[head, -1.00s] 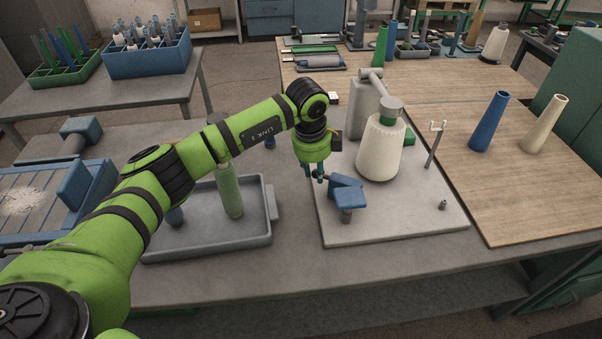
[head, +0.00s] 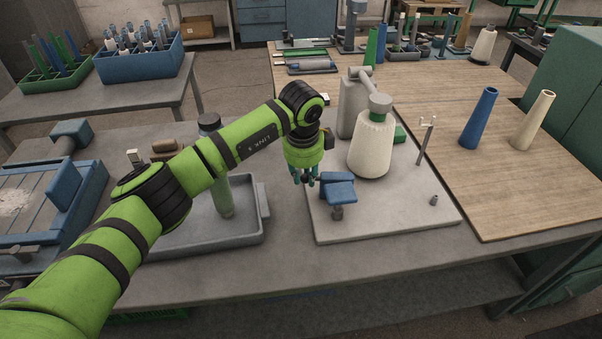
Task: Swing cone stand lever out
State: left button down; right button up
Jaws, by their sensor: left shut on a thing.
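The cone stand lever (head: 339,191) is a blue, blocky piece on a short grey post, near the front left of the pale grey base plate (head: 385,224). My left gripper (head: 308,179) points down at the left end of the lever, with its teal fingers shut on it. The exact contact is small and partly hidden by the fingers. A white yarn cone (head: 371,147) stands upright on the plate, behind and to the right of the lever. My right gripper is out of view.
A grey housing with an arm (head: 352,105) stands behind the cone. A thin wire guide (head: 426,140) and short peg (head: 434,200) are to the right. A grey tray (head: 252,238) lies left of the plate. Blue (head: 478,118) and cream (head: 533,120) tubes stand on the wooden top.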

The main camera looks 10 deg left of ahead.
pick_arm(q)
jog(key=shift+a, duration=0.1)
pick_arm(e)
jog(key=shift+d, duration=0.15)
pick_arm(q)
jog(key=c, duration=1.1)
grip_release()
jog(key=shift+o, duration=0.2)
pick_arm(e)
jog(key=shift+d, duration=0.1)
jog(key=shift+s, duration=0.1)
pick_arm(q)
notch_tip(320, 180, up, 12)
jog(key=s, duration=0.2)
jog(key=shift+s, duration=0.2)
jog(key=shift+f, duration=0.1)
